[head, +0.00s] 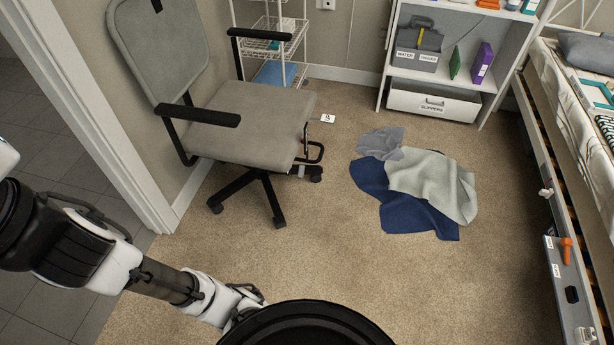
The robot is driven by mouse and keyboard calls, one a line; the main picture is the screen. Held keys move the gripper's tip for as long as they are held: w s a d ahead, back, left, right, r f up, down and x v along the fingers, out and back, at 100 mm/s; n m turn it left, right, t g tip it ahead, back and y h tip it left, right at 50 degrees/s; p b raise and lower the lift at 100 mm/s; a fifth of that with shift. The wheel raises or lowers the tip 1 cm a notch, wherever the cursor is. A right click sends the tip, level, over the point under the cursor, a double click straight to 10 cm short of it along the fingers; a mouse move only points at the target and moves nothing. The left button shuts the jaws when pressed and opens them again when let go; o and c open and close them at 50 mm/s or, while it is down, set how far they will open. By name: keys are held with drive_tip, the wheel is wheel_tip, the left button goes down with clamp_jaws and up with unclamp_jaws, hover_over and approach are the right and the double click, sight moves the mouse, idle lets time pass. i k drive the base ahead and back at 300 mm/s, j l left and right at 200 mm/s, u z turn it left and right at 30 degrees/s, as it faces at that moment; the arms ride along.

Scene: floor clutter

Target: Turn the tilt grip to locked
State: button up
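A grey office chair (255,118) with black armrests stands at the left by the wall. A dark looped lever (316,152) sticks out under the right side of its seat. It may be the tilt grip; its locked or unlocked setting is too small to read. A small white tag (327,118) shows beside the seat. My gripper (246,296) is at the end of my arm at the bottom, low over the carpet and well apart from the chair. Its fingers are too unclear to tell open from shut.
Blue, grey and pale cloths (425,190) lie heaped on the carpet right of the chair. A shelf unit (455,50) with a drawer stands at the back. A bed (570,140) lines the right side. Carpet between my gripper and the chair is clear.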

sight(301, 171)
drive_tip(key=i+l+z, duration=0.2)
drive_tip(key=i+l, duration=0.6)
drive_tip(key=i, duration=0.15)
drive_tip(key=i+z, duration=0.15)
drive_tip(key=i, duration=0.6)
drive_tip(key=j, duration=0.2)
